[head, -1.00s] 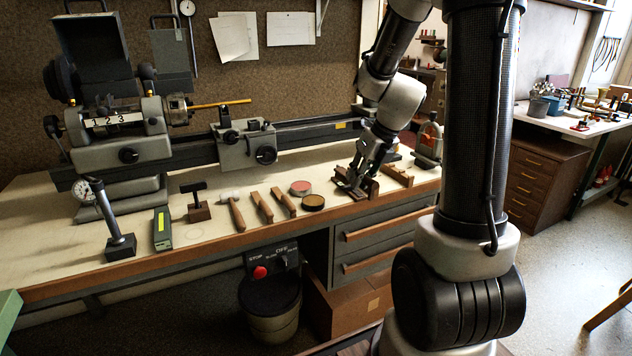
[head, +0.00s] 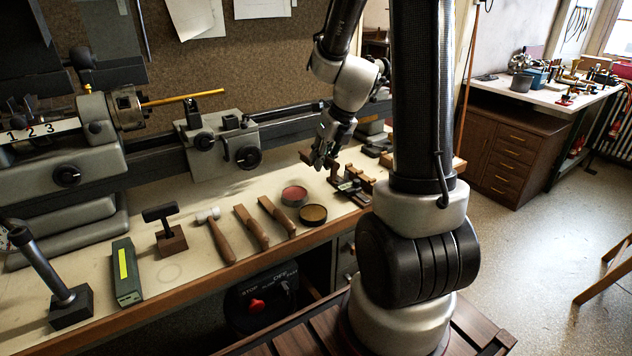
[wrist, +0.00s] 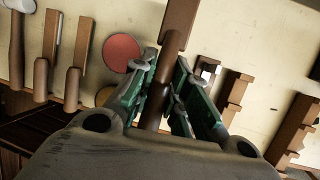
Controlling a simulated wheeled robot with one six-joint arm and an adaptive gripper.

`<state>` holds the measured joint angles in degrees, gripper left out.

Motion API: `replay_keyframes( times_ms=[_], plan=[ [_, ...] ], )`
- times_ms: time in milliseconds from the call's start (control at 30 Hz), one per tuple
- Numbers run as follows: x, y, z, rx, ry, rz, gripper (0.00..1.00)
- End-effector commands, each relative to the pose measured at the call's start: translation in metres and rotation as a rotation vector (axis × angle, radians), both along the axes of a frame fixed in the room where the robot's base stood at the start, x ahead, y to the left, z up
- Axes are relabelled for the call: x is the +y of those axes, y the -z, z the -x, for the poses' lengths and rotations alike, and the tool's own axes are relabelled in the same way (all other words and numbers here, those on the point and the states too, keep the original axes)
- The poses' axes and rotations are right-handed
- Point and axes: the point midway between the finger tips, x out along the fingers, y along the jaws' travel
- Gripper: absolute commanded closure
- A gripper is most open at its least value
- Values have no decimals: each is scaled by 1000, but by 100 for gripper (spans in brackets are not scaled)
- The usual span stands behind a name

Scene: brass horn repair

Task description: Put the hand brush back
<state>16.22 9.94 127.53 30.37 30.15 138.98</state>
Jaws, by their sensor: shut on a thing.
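The hand brush is brown, with a round handle and a wider block-shaped head (wrist: 180,22). In the wrist view its handle runs between the fingers of my gripper (wrist: 166,92), which is shut on it. In the head view my gripper (head: 324,152) is over the back right part of the bench, and a brown end of the brush (head: 306,156) sticks out to its left. Bristles cannot be made out. Notched wooden rests (wrist: 232,95) stand on the bench right of the gripper in the wrist view. They also show in the head view (head: 358,177), below and right of the gripper.
A red-topped tin (head: 294,195) and a brown-topped tin (head: 313,214) stand close to the gripper. Wooden-handled tools (head: 252,227), a mallet (head: 222,236) and a green box (head: 126,272) lie further left. The lathe (head: 228,145) runs along the back of the bench (head: 195,285).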

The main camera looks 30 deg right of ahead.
Motion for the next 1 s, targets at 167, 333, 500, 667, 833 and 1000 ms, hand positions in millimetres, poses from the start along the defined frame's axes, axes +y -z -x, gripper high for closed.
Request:
replay_keyframes(
  times_ms=[167,333,500,667,833,1000],
  plan=[
    [0,26,0,1,0,0,100],
    [0,50,0,3,2,0,100],
    [0,69,0,0,1,0,100],
    [0,70,-1,-2,-1,2,100],
    [0,72,0,-1,0,1,100],
    [0,72,-1,-1,0,1,75]
  ],
)
